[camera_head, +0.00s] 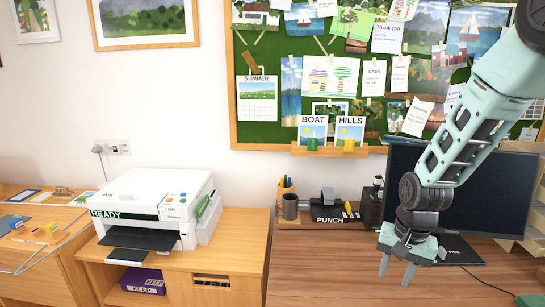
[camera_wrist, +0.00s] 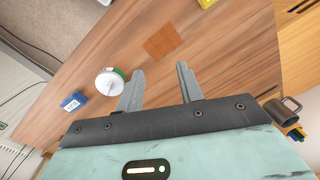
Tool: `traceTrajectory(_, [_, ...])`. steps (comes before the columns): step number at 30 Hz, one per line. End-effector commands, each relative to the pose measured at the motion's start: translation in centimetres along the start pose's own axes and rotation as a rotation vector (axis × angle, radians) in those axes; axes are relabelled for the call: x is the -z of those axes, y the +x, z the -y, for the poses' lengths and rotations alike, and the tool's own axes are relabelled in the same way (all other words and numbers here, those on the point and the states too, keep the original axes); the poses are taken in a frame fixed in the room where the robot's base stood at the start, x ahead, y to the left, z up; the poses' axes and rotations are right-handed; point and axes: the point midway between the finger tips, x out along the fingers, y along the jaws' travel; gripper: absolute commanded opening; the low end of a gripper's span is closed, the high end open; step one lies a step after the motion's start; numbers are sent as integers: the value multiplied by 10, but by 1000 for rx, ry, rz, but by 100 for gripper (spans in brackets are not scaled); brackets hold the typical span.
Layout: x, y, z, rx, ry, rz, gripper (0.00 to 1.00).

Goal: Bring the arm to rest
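My gripper (camera_head: 398,270) hangs at the end of my pale green arm, pointing down above the right-hand desk (camera_head: 320,262). It is in front of the dark monitor (camera_head: 490,195). In the wrist view my gripper (camera_wrist: 160,88) shows two grey fingers standing well apart, with nothing between them. Beyond the fingertips lies the wooden desk top (camera_wrist: 215,60) with a darker square patch (camera_wrist: 162,42). A white round object with a green edge (camera_wrist: 110,82) is on the desk left of the fingers, apart from them.
A dark mug (camera_head: 290,207), a black punch (camera_head: 328,212) and a black desk item (camera_head: 371,205) stand at the desk's back. A white printer (camera_head: 160,208) is on the left cabinet. A corkboard ledge (camera_head: 330,151) holds two cards. A blue block (camera_wrist: 73,102) lies at left in the wrist view.

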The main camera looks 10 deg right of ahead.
Motion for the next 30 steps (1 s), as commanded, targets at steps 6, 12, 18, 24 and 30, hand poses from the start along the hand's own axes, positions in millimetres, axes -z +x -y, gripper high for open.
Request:
traceTrajectory(6, [-135, -57, 72, 17, -598, 19, 37])
traceTrajectory(12, [-245, -89, 70, 1, -1092, 29, 37])
traceTrajectory(18, [-289, -100, 55, -16, -1321, 30, 37])
traceTrajectory(24, [-293, -101, 52, -18, -1345, 31, 37])
traceTrajectory(30, [-293, -101, 53, -18, -1343, 31, 37])
